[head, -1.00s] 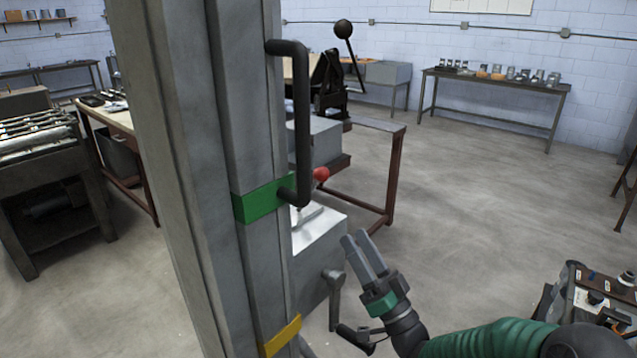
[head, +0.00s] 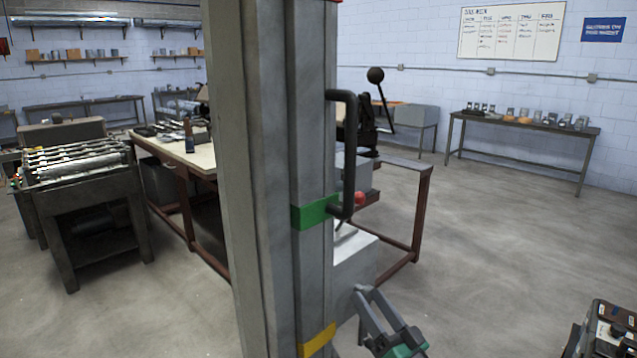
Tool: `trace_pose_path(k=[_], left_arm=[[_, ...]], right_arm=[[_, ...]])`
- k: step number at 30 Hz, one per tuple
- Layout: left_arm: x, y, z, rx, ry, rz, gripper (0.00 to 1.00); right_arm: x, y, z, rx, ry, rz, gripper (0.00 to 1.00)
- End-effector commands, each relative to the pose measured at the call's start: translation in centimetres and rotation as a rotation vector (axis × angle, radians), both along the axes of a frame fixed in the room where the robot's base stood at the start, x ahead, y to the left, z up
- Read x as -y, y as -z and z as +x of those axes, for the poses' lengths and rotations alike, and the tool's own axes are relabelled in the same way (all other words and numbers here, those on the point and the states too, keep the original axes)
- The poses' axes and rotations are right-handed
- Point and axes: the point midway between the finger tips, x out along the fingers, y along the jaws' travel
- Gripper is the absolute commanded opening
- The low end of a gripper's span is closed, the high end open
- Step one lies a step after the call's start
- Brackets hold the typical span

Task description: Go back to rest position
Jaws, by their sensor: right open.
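My right gripper (head: 369,306) shows at the bottom of the head view, right of the tall grey column. Its grey fingers point up and to the left, and a green band shows at its wrist. It is open and empty, with nothing between the fingers. It is apart from the black handle (head: 350,150) on the column. My right arm is mostly out of the frame below. My left gripper is not in view.
The tall grey column (head: 262,180) with green and yellow bands stands close in front. A roller machine (head: 85,190) and a workbench (head: 190,150) are at left. A wall table (head: 525,124) with small parts is at back right. A machine box (head: 610,330) is at lower right. Open floor lies at right.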

Motion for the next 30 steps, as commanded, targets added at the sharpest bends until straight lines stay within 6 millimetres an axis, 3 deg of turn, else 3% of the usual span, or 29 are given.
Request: trace_pose_path(k=[8,13,17,18,24,27,30], left_arm=[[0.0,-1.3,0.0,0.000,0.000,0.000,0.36],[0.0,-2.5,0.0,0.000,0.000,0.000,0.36],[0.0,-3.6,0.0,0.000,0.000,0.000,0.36],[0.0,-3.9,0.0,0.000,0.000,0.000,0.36],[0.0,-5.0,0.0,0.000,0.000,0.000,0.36],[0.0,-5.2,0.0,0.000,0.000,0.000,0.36],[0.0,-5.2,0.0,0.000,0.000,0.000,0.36]], right_arm=[[-0.1,5.5,0.1,-0.277,0.105,-0.267,0.52],[2.3,10.7,-2.6,-0.565,0.199,-0.504,0.52],[5.8,14.7,-8.7,-0.875,0.261,-0.693,0.52],[6.7,15.7,-11.2,-0.975,0.268,-0.738,0.52],[8.8,18.0,-22.9,-1.375,0.215,-0.839,0.52],[8.8,18.3,-26.3,-1.480,0.176,-0.846,0.52],[8.7,18.5,-27.7,-1.524,0.156,-0.848,0.52]])
